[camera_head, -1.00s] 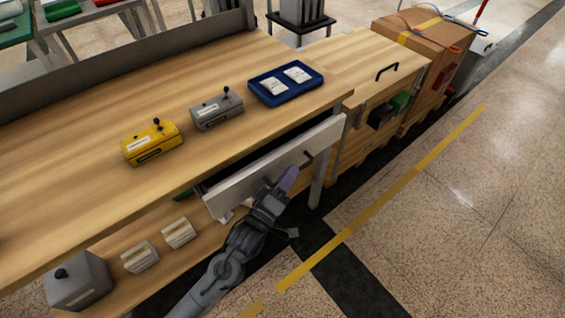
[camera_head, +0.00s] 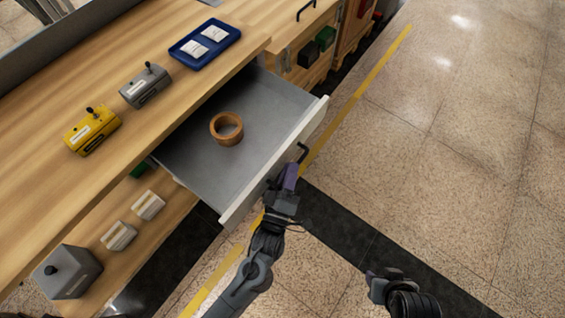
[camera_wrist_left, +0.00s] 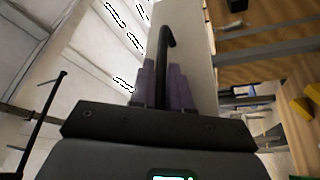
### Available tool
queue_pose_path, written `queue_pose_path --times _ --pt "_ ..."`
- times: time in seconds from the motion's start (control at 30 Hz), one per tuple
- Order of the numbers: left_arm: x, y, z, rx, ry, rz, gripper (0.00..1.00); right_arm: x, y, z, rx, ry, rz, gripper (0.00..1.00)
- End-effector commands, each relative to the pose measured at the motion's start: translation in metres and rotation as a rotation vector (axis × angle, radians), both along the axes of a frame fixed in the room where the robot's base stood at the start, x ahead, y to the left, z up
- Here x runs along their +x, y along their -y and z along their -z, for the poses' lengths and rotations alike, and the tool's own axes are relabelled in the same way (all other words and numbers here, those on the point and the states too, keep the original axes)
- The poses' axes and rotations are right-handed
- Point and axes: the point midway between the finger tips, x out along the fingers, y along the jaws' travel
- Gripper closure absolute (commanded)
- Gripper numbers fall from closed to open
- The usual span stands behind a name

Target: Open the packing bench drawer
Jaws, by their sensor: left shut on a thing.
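The packing bench drawer (camera_head: 255,188) is pulled well out from under the bench top, so its grey inside shows. My left gripper (camera_head: 293,168) is shut on the drawer's black handle (camera_head: 303,151) at the outer side of the white front panel. In the left wrist view the handle (camera_wrist_left: 166,45) runs between the purple fingers of the left gripper (camera_wrist_left: 163,82). My right gripper (camera_head: 378,283) is at the lower right over the floor, away from the drawer. Its fingers are too unclear to read.
The wooden bench top (camera_head: 125,155) carries a yellow box (camera_head: 92,130), a grey box (camera_head: 146,86) and a blue tray (camera_head: 205,44) with white packets. A lower shelf (camera_head: 135,255) holds more boxes. The floor (camera_head: 440,150) to the right is clear.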

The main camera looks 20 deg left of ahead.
Motion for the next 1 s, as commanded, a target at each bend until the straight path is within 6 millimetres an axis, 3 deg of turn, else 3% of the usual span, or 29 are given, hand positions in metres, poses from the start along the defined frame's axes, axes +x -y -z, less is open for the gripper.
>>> queue_pose_path --times 0.5,0.53,0.57,1.0 --pt "-0.0012 0.0037 -0.001 -0.001 0.004 -0.003 1.0 -0.0002 0.0024 -0.0015 -0.011 0.0 -0.006 0.57" --pt "-0.0012 0.0037 -0.001 -0.001 0.003 -0.004 0.8 -0.0002 0.0024 -0.0015 -0.011 0.0 -0.006 0.57" --pt "-0.0012 0.0037 -0.001 -0.001 0.003 -0.003 0.77 -0.0002 0.0024 -0.0015 -0.01 -0.001 -0.006 0.57" --pt "-0.0102 0.004 0.0015 0.001 -0.002 -0.001 0.77 0.0 0.0013 -0.005 -0.005 0.0 -0.003 0.57"
